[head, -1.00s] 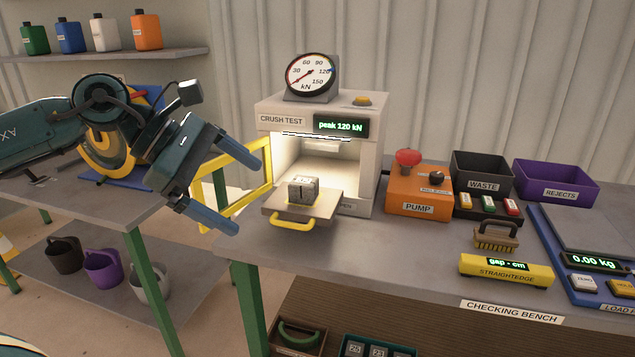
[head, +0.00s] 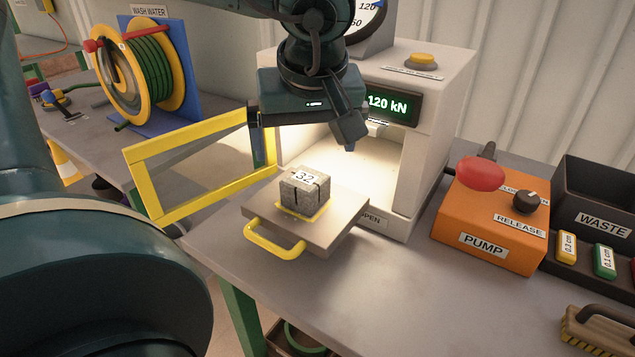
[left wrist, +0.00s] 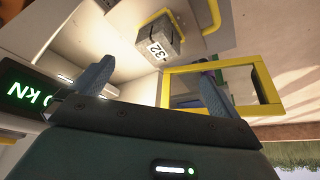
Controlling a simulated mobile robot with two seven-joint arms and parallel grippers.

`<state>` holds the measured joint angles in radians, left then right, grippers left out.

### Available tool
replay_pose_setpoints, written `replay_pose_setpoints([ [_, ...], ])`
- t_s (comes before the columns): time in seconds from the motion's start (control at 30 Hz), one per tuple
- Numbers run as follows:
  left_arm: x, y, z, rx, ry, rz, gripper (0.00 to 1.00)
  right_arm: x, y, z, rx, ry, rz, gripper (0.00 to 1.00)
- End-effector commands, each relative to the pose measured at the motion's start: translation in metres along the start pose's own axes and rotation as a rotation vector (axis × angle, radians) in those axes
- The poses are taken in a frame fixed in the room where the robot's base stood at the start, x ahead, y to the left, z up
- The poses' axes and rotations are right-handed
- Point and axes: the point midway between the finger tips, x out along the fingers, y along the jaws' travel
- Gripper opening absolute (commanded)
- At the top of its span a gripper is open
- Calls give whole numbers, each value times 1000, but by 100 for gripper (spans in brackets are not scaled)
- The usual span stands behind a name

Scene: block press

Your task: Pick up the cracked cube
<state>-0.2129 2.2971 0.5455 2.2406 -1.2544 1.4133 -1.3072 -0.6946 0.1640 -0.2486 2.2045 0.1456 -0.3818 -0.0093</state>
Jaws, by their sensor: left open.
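The cracked cube (head: 304,193) is a small grey concrete block labelled 32, with dark cracks down its faces. It sits on the pulled-out tray (head: 340,228) of the crush press (head: 440,130), inside a yellow outline. My left gripper (head: 306,146) is open and empty above and slightly behind the cube, in front of the press opening, its fingers spread to either side. In the left wrist view the cube (left wrist: 160,42) shows beyond the fingertips, apart from them. My right gripper is not in view.
The yellow-framed press door (head: 190,170) stands open at the left, close to my left gripper's finger. A yellow handle (head: 272,242) sticks out at the tray's front. The orange pump (head: 490,225) and black waste bin (head: 600,200) stand to the right.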

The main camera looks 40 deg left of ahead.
Motion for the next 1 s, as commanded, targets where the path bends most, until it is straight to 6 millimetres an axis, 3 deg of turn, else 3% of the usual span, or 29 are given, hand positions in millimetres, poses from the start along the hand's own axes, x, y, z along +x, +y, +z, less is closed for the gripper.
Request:
replay_pose_setpoints([
  [0.1,27,0,2,0,-7,-2,100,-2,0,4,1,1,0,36],
  [0.23,48,0,2,-2,-7,-1,100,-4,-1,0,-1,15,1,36],
  [0.47,64,1,1,-2,-5,1,100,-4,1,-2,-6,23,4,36],
  [0.8,109,5,2,-4,-6,1,100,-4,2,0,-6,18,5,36],
  [1.0,113,5,1,-4,-4,3,100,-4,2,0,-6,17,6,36],
])
